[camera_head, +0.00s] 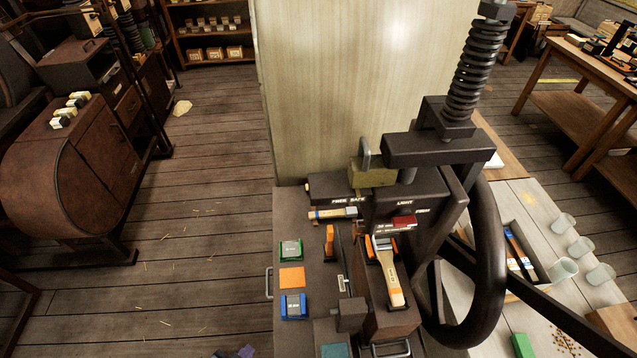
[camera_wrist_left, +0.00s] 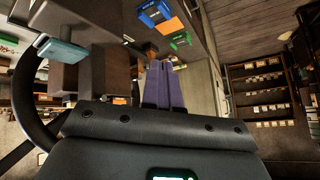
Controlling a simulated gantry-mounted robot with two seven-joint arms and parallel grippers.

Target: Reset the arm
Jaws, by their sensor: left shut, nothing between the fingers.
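My left gripper (camera_head: 238,352) shows only as small dark purple fingertips at the bottom edge of the head view. In the left wrist view its two purple fingers (camera_wrist_left: 165,86) are together, shut and empty. It is low, left of the press bench (camera_head: 305,225) and apart from it. The handwheel press has a coiled spring column (camera_head: 470,75), a dark block (camera_head: 437,148) and a large dark handwheel (camera_head: 493,270). My right gripper is in neither view.
Green (camera_head: 291,250), orange (camera_head: 292,278) and blue (camera_head: 293,306) blocks sit on the bench. A wooden-handled tool (camera_head: 391,275) lies beside them. Glass cups (camera_head: 563,222) stand on the pale table at right. The floor (camera_head: 195,235) left of the bench is mostly clear.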

